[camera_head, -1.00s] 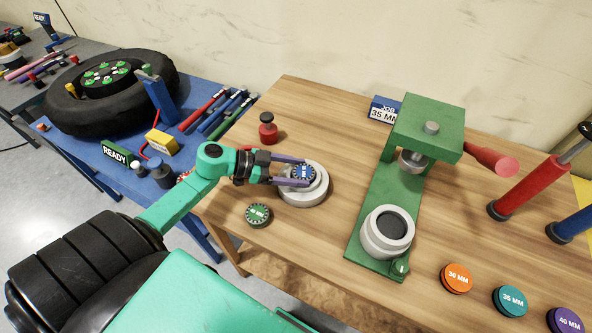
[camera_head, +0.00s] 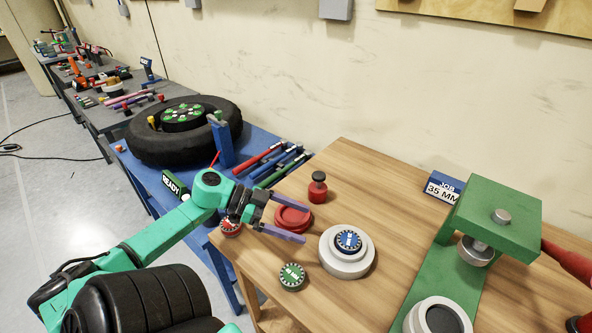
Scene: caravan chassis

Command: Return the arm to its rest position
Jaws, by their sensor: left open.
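My left gripper (camera_head: 304,222) is open, with its two purple fingers apart and nothing held between them. It hangs over the left part of the wooden table (camera_head: 390,185), left of a pale round stand (camera_head: 343,267). A blue-topped disc (camera_head: 348,240) sits on that stand, clear of the fingers. A red round piece (camera_head: 292,219) shows between and behind the fingers; I cannot tell its height gap from them. My green left arm (camera_head: 150,240) reaches in from the left. My right gripper is not in view.
A green disc (camera_head: 292,276) and a red knobbed piece (camera_head: 318,187) stand near the gripper. A green press (camera_head: 490,215) and a 35 MM job sign (camera_head: 443,188) are at right. A blue bench (camera_head: 190,180) holds a tyre (camera_head: 170,145) and a READY sign (camera_head: 174,184).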

